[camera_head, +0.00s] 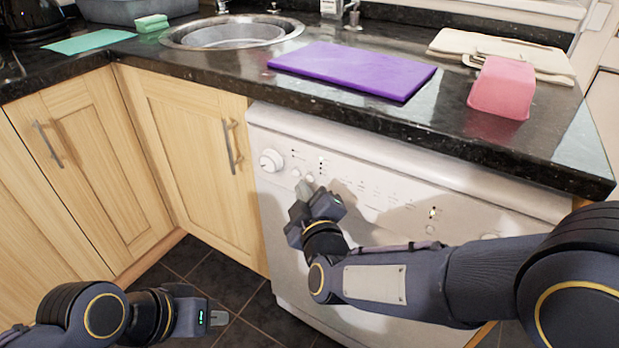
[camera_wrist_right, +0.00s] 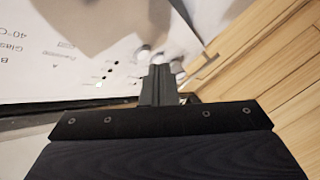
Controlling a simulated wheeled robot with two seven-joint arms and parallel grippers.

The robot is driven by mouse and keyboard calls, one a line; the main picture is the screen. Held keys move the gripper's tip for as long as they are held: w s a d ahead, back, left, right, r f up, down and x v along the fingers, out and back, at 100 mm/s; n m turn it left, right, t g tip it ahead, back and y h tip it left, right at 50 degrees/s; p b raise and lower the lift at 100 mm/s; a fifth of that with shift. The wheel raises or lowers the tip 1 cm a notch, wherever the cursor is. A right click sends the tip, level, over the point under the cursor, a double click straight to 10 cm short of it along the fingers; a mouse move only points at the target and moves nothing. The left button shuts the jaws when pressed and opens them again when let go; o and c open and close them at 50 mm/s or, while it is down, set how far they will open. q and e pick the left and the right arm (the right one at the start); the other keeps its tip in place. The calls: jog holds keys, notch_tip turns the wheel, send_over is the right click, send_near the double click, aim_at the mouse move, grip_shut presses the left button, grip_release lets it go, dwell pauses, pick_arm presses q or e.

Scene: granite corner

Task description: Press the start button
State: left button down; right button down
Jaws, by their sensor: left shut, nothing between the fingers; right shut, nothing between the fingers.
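The white appliance (camera_head: 300,240) under the counter has a control panel with a large round dial (camera_head: 271,160) and small round buttons (camera_head: 309,178) at its left. I cannot read which one is the start button. My right gripper (camera_head: 304,188) is shut and empty, its tips at the panel just below the small buttons. In the right wrist view the shut fingers (camera_wrist_right: 161,76) point at two round buttons (camera_wrist_right: 145,54); I cannot tell whether they touch. My left gripper (camera_head: 219,318) is shut and empty, low at the bottom left, away from the appliance.
The dark counter (camera_head: 450,120) overhangs the panel. Wooden cabinets (camera_head: 190,140) with metal handles stand left of the appliance. A small light (camera_head: 433,212) shows on the panel.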

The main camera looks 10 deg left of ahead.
jog(key=s, duration=0.1)
jog(key=s+a, duration=0.1)
jog(key=s, duration=0.1)
jog(key=s+p, duration=0.1)
jog(key=shift+s+a, duration=0.35)
jog(key=shift+a, duration=0.05)
dwell(0.5)
jog(key=d+r+m+g, duration=0.3)
jog(key=d+m, duration=0.5)
jog(key=d, duration=0.9)
jog(key=s+d+f+m+g+h+p, duration=0.1)
jog(key=s+d+f+m+g+h, duration=0.2)
jog(key=s+d, duration=0.6)
jog(key=s+d+f+m+g+h+p, duration=0.1)
jog(key=s+d+f+m+g, duration=0.3)
jog(key=s+d+m, duration=0.5)
notch_tip(320, 180, up, 30)
jog(key=s+a+n+p, duration=0.1)
jog(key=n+p, duration=0.2)
jog(key=p, duration=2.5)
jog(key=shift+s+a+f+p, duration=0.25)
jog(key=shift+s+a+p, duration=0.1)
